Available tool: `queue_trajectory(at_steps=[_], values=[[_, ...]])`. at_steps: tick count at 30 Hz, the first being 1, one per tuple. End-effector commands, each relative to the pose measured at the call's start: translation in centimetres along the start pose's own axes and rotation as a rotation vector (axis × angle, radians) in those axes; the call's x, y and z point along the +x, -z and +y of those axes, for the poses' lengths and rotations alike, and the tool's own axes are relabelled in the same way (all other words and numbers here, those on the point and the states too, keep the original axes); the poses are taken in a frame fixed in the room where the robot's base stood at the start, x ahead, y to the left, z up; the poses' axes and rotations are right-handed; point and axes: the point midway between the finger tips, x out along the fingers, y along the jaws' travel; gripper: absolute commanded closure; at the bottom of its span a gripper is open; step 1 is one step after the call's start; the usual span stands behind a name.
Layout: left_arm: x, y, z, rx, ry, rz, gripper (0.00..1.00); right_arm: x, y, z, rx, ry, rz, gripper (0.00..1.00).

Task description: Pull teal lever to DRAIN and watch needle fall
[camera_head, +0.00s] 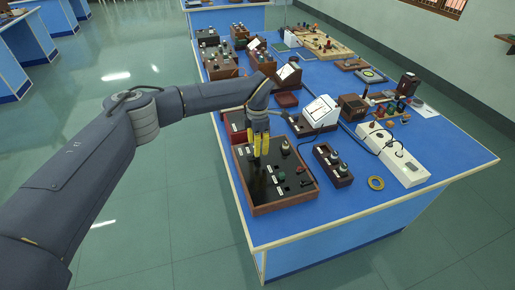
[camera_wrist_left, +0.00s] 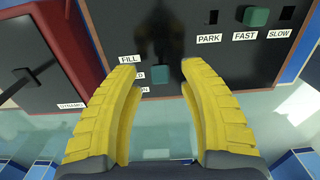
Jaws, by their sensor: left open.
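A black panel in a wooden frame (camera_head: 298,192) lies near the front left of the blue bench. My left gripper (camera_head: 257,155) points down over its far left part. In the left wrist view, a small teal lever knob (camera_wrist_left: 161,74) shows between the yellow fingertips, which are open around it with gaps on both sides. It lines up with the middle label, partly hidden, below FILL (camera_wrist_left: 129,59). The lowest label, partly hidden, ends in "IN" (camera_wrist_left: 143,90). I cannot make out which gauge needle belongs to the lever. My right gripper is not in view.
Another teal knob (camera_wrist_left: 256,16) sits above the FAST label, between PARK and SLOW. A red-sided box (camera_wrist_left: 62,45) adjoins the panel. A white-faced meter (camera_head: 320,112), a small dark knob box (camera_head: 333,165) and a white strip (camera_head: 393,153) stand to the right.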

Motion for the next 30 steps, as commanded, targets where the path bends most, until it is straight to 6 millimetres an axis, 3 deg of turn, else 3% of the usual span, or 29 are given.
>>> queue_trajectory(at_steps=[6, 18, 30], values=[[1.3, 0.0, 0.0, -0.001, 0.000, 0.000, 0.58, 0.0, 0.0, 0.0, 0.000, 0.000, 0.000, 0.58], [1.6, 0.0, 0.0, 0.000, 0.000, 0.000, 0.57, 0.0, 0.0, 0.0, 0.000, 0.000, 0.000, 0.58], [1.5, 0.0, 0.0, 0.000, 0.000, 0.000, 1.00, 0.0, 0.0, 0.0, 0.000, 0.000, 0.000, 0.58]])
